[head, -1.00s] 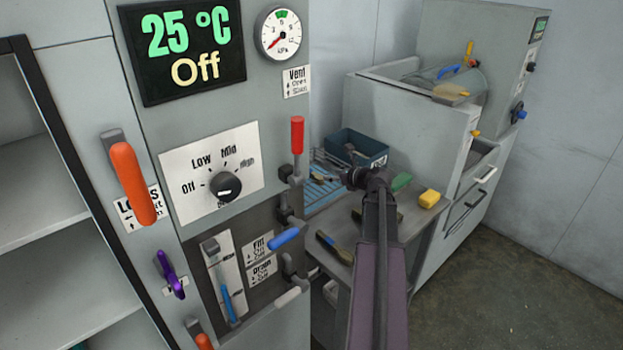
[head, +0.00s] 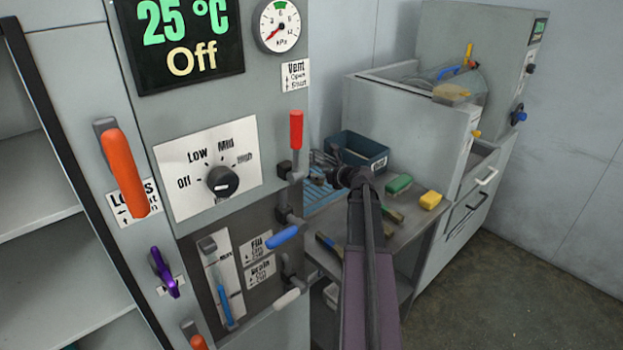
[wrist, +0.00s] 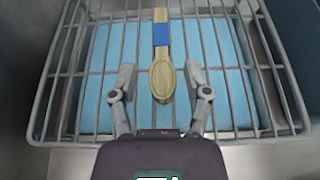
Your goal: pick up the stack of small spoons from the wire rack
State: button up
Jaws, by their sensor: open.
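In the wrist view, the stack of small wooden spoons (wrist: 162,76) lies in the wire rack (wrist: 262,67). A blue band (wrist: 161,34) crosses the handles, and the bowl end points toward my gripper. My gripper (wrist: 160,80) is open, with one finger on each side of the bowl end and visible space between. I cannot tell whether the fingers are at the stack's height. In the head view, my gripper (head: 328,164) is over the blue-lined rack (head: 322,197); my arm hides part of it, and the spoons cannot be made out.
A dark blue bin (head: 365,150) stands behind the rack. A green block (head: 398,184), a yellow sponge (head: 430,200) and brushes (head: 332,245) lie on the grey bench. The control cabinet with levers (head: 283,237) stands close on the left.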

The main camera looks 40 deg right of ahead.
jog(key=b+x, duration=0.1)
jog(key=x, duration=0.3)
jog(key=shift+s+d+f+b, duration=0.15)
jog(key=shift+d+b, duration=0.05)
jog(key=shift+b, duration=0.15)
jog(key=shift+w+a+f, duration=0.1)
jog(key=shift+w+f, duration=0.05)
jog(key=shift+w, duration=0.4)
grip_shut()
